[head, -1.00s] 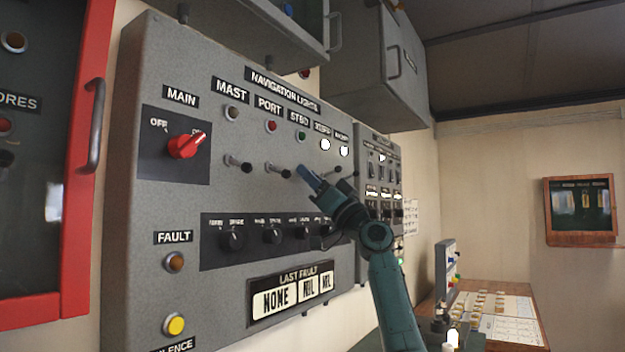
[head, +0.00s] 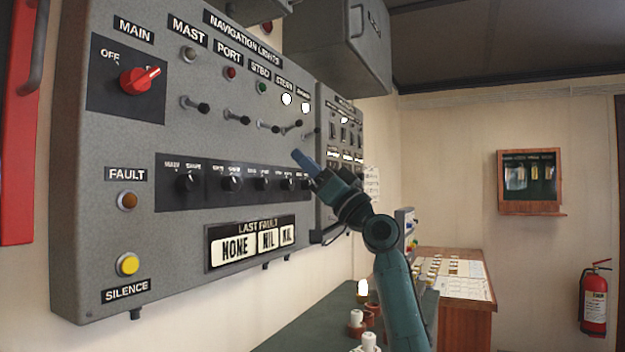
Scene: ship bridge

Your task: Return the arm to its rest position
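My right arm (head: 393,270) rises from the lower right in the head view. Its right gripper (head: 303,160) points up and left, in front of the right part of the grey navigation lights panel (head: 130,225). The blue fingertips look close together, but I cannot tell whether they are open or shut. I see nothing held in them. The tips are below the row of toggle switches (head: 230,116) and appear apart from them. The red main switch (head: 140,79) is at the panel's upper left. Two white lamps (head: 287,99) at the right of the row are lit. My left gripper is not in view.
A dark green counter (head: 315,318) with small white-topped items and a glowing bulb (head: 362,288) lies below the panel. A wooden console (head: 465,285) stands beyond my arm. A fire extinguisher (head: 594,300) and a wooden key box (head: 530,182) hang on the far wall.

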